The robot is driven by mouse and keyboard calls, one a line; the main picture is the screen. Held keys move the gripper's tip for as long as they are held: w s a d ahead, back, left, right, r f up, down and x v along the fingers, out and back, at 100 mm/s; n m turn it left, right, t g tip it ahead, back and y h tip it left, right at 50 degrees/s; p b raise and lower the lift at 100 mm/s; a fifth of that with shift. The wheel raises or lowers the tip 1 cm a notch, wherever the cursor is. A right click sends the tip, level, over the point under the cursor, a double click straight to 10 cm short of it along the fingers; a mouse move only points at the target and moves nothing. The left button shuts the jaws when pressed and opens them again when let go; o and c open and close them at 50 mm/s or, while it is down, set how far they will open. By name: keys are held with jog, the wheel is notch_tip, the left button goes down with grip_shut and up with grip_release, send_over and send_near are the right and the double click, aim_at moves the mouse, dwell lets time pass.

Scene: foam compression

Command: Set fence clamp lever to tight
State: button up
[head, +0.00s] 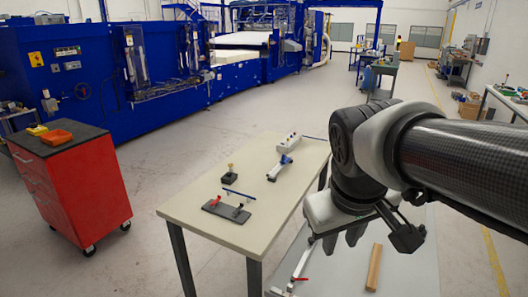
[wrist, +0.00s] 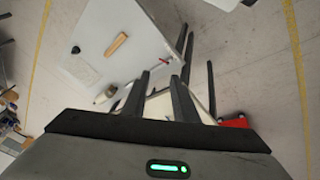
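A long pale bar with a small red lever (head: 301,279) lies along the left side of the lower grey table (head: 340,275). It looks like the fence and its clamp, but its setting is too small to tell. In the wrist view a small red part (wrist: 165,61) shows at the table's edge, just beyond the fingertips. My gripper (head: 343,240) hangs above the far end of the grey table, apart from the lever. In the wrist view its two dark fingers (wrist: 160,76) are spread with nothing between them.
A cream table (head: 250,190) stands left of my arm, bearing a dark plate (head: 225,210) with red clamps, a knobbed block (head: 229,177) and a white power strip (head: 289,143). A wooden bar (head: 374,267) lies on the grey table. A red cabinet (head: 75,185) stands left.

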jog(key=w+a+f+n+g+h+b, duration=0.3)
jog(key=w+f+n, duration=0.7)
jog(key=w+f, duration=1.05)
jog(key=n, duration=0.3)
send_near(304, 279)
jog(key=shift+h, duration=0.3)
jog(key=x, duration=0.8)
jog(key=shift+w+a+f, duration=0.1)
jog(key=shift+a+f, duration=0.05)
jog(key=shift+a, duration=0.1)
jog(key=shift+m, duration=0.3)
grip_shut()
